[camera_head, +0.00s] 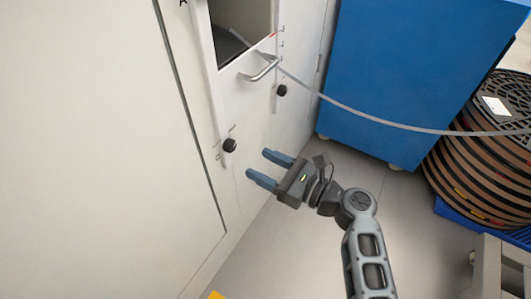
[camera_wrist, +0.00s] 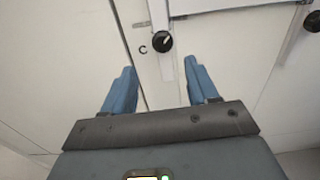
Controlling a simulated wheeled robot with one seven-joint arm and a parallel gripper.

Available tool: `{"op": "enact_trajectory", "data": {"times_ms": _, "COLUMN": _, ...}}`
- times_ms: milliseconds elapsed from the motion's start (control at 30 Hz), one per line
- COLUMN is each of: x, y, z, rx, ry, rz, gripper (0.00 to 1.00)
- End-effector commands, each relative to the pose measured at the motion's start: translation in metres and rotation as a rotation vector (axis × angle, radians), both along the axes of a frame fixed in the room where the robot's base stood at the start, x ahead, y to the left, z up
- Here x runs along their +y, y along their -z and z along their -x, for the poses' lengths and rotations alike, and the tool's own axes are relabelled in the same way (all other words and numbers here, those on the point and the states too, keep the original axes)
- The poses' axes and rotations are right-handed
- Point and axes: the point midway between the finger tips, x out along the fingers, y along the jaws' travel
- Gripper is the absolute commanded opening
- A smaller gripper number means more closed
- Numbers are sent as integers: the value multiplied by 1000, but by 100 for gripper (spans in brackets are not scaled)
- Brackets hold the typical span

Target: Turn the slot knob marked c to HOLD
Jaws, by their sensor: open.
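The knob marked c (camera_wrist: 162,43) is a small round black knob on the pale cabinet front, with a dark "C" printed to its left in the wrist view. A pale pointer line on it slants toward the upper right. In the head view the knob (camera_head: 229,146) sits low on the panel below the window, with tiny marks too small to read. My gripper (camera_head: 257,163) is open and empty, its blue fingers pointing at the panel just right of and below the knob, apart from it. In the wrist view my gripper (camera_wrist: 160,66) has the knob beyond and between its fingertips.
A grey strip (camera_head: 365,118) runs from the window to the right, toward stacked reels (camera_head: 478,165). A blue cabinet (camera_head: 415,65) stands behind.

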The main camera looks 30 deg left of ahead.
Motion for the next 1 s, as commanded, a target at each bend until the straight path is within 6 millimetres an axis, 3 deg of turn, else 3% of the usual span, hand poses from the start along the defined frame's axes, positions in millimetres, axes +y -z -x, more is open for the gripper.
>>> {"op": "enact_trajectory", "data": {"times_ms": 167, "x": 13, "y": -5, "z": -3, "rx": 23, "ry": -23, "rz": -22, "gripper": 59}}
{"op": "enact_trajectory", "data": {"times_ms": 600, "x": 72, "y": -4, "z": -8, "rx": 20, "ry": -20, "rz": -19, "gripper": 59}}
{"op": "enact_trajectory", "data": {"times_ms": 1000, "x": 83, "y": -5, "z": -9, "rx": 20, "ry": -17, "rz": -19, "gripper": 59}}
